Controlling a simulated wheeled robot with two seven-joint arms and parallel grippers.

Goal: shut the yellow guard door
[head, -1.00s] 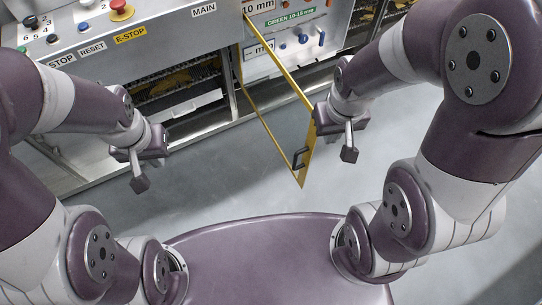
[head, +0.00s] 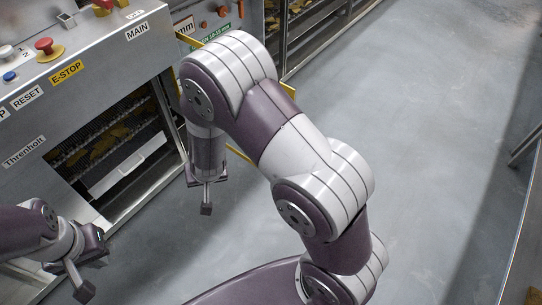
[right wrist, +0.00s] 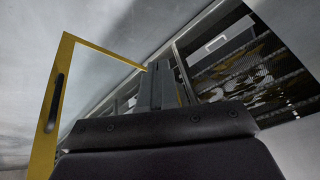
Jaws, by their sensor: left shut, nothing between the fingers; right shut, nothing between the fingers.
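The yellow guard door (head: 240,153) stands ajar at the machine in the head view, with most of it hidden behind my right arm. In the right wrist view, its yellow frame (right wrist: 48,135) rises at the left with a black handle (right wrist: 55,103). My right gripper (head: 206,203) is shut and empty, hanging over the floor in front of the machine, on the left side of the door in the picture. Its dark body and finger (right wrist: 160,85) fill the lower middle of the right wrist view; contact with the door is not visible. My left gripper (head: 84,288) is shut and empty at the lower left.
The machine's panel carries a red emergency button (head: 48,48) and E-STOP label (head: 67,73). Below it, an open bay (head: 115,140) shows mesh and yellowish chips, with a white tray front (head: 128,165). The grey floor (head: 420,130) is clear to the right.

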